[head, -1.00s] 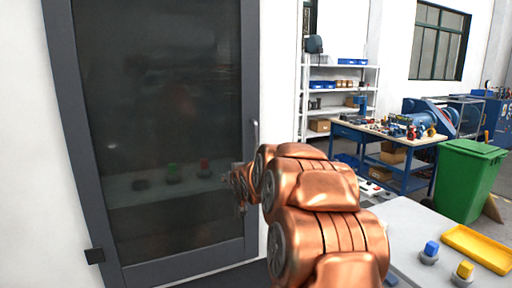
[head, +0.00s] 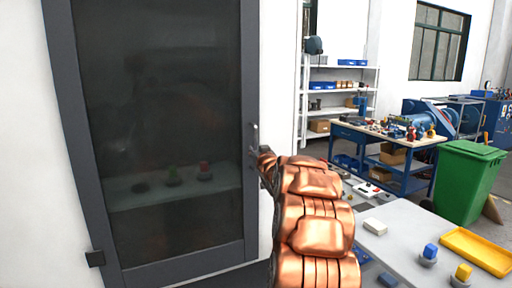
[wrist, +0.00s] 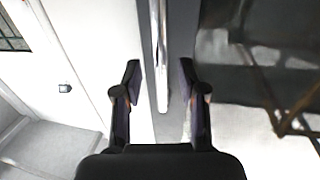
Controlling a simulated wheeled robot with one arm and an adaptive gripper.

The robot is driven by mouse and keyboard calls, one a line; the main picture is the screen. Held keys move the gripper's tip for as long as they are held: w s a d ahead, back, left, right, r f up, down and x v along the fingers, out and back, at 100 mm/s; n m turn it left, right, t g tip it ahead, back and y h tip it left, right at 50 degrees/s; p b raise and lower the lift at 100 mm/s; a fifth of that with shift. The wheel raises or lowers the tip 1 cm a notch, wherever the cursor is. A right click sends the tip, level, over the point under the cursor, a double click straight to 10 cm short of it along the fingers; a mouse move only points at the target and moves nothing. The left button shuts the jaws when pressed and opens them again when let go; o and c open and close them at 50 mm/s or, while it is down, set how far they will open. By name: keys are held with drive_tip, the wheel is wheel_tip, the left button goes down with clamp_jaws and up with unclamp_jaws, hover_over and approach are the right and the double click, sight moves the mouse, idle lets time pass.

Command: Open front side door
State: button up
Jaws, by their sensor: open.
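The front side door (head: 160,130) is a dark glass panel in a grey frame, standing shut at the left of the head view. Its upright metal handle (head: 254,138) is on the right side of the frame. In the wrist view the handle (wrist: 159,50) runs down between my two fingers, its lower end near the finger bases. My gripper (wrist: 160,75) is open, one finger on each side of the handle, with visible gaps. Whether the handle lies fully within finger depth is unclear. In the head view the fingers are small and partly hidden by my copper-coloured arm.
A grey table (head: 408,232) with a yellow tray (head: 478,252) and coloured knobs stands at the lower right. A green bin (head: 468,180), a blue workbench (head: 385,150) and white shelves (head: 340,92) are behind. White wall borders the door.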

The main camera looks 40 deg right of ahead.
sight(256, 149)
drive_tip(key=shift+p+x, duration=0.45)
drive_tip(key=shift+x, duration=1.15)
clamp_jaws()
drive_tip(key=shift+f, duration=0.1)
